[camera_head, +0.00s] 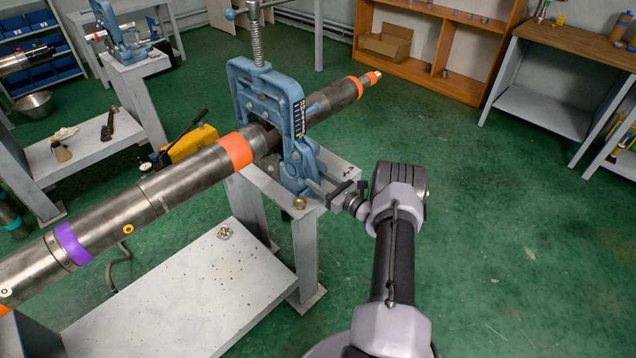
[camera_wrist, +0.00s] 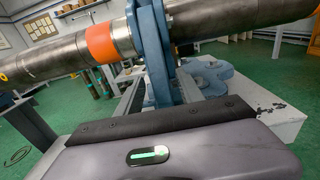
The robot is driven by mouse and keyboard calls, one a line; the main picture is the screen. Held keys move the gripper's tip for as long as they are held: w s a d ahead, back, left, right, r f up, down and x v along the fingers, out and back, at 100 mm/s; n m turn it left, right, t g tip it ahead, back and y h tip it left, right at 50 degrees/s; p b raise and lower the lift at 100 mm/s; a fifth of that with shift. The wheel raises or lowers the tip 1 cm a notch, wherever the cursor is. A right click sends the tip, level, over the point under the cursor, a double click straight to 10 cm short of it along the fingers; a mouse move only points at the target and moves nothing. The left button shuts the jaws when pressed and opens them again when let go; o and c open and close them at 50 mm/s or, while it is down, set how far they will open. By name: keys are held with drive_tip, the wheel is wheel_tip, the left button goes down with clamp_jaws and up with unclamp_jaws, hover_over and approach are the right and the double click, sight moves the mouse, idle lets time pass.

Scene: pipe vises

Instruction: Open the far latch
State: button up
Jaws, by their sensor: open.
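A blue pipe vise (camera_head: 270,100) stands on a grey stand and is closed around a long steel pipe (camera_head: 150,195). The vise's latch side (camera_head: 298,165) faces my arm. My gripper (camera_head: 322,188) is open beside the lower latch side, its fingers pointing at the vise. I cannot tell whether they touch it. In the wrist view the blue vise frame (camera_wrist: 150,55) rises close in front of the gripper (camera_wrist: 160,85), with a blue foot (camera_wrist: 208,75) at its right. A second blue vise (camera_head: 120,38) stands far off at upper left. Its latch is too small to make out.
The stand's grey top (camera_head: 335,168) lies below the gripper, with a small brass-coloured part (camera_head: 299,203) on it. A lower grey shelf (camera_head: 190,290) extends to the left. A wooden shelf (camera_head: 455,45) stands behind. The green floor at right is clear.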

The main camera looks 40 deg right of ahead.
drive_tip(key=shift+w, duration=0.3)
drive_tip(key=shift+c, duration=0.3)
clamp_jaws()
idle(1.0)
